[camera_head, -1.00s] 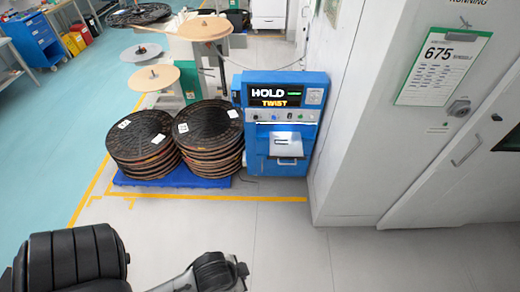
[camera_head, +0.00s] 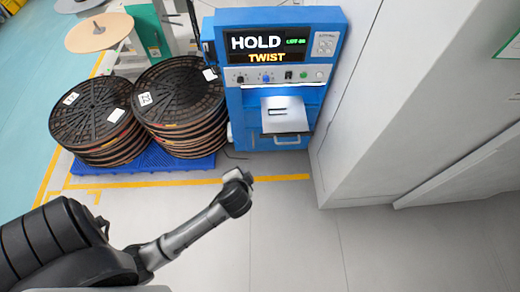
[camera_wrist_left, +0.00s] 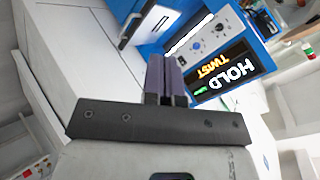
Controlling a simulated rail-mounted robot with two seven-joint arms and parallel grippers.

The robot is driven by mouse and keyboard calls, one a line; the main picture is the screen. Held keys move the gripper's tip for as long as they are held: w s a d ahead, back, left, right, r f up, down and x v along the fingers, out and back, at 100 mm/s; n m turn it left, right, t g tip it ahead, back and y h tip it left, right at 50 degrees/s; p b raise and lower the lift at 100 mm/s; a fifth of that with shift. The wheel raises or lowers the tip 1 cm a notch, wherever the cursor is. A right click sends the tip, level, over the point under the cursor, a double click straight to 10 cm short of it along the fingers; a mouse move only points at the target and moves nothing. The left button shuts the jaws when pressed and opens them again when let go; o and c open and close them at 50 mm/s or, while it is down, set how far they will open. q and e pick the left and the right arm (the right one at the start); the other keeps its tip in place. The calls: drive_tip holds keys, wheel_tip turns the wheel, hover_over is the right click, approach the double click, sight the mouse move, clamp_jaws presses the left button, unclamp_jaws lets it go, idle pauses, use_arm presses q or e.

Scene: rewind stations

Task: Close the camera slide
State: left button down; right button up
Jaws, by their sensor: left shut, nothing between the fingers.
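The blue machine (camera_head: 240,100) stands against the grey cabinet, its screen showing HOLD and TWIST. What looks like the camera slide is a white tray (camera_head: 284,122) with a dark slot, sticking out of the machine's front below the knobs. In the left wrist view its white plate (camera_wrist_left: 136,22) shows at the top, tilted. My left gripper (camera_head: 240,178) is in front of and below the slide, apart from it. In the left wrist view its fingers (camera_wrist_left: 166,78) are together and hold nothing. My right gripper is not in view.
Stacks of dark reels (camera_head: 92,112) sit on a blue pallet (camera_head: 150,160) left of the machine. A grey cabinet (camera_head: 400,100) stands close on the right. A yellow line (camera_head: 270,178) crosses the floor in front. The pale floor between is clear.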

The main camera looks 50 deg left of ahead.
use_arm(q)
drive_tip(key=w+a+f+m+t+y+b, duration=0.35)
drive_tip(key=w+f+b, duration=0.55)
drive_tip(key=f+b, duration=0.5)
drive_tip(key=w+a+f+m+t+y+b, duration=0.3)
drive_tip(key=w+f+b, duration=0.5)
drive_tip(key=f+b, duration=0.65)
drive_tip(key=w+a+r+n+g+b, duration=0.1)
drive_tip(key=w+a+r+b, duration=0.1)
drive_tip(key=w+a+b, duration=0.6)
drive_tip(key=shift+w+a+r, duration=0.2)
drive_tip(key=shift+w+a, duration=0.4)
drive_tip(key=shift+a, duration=0.8)
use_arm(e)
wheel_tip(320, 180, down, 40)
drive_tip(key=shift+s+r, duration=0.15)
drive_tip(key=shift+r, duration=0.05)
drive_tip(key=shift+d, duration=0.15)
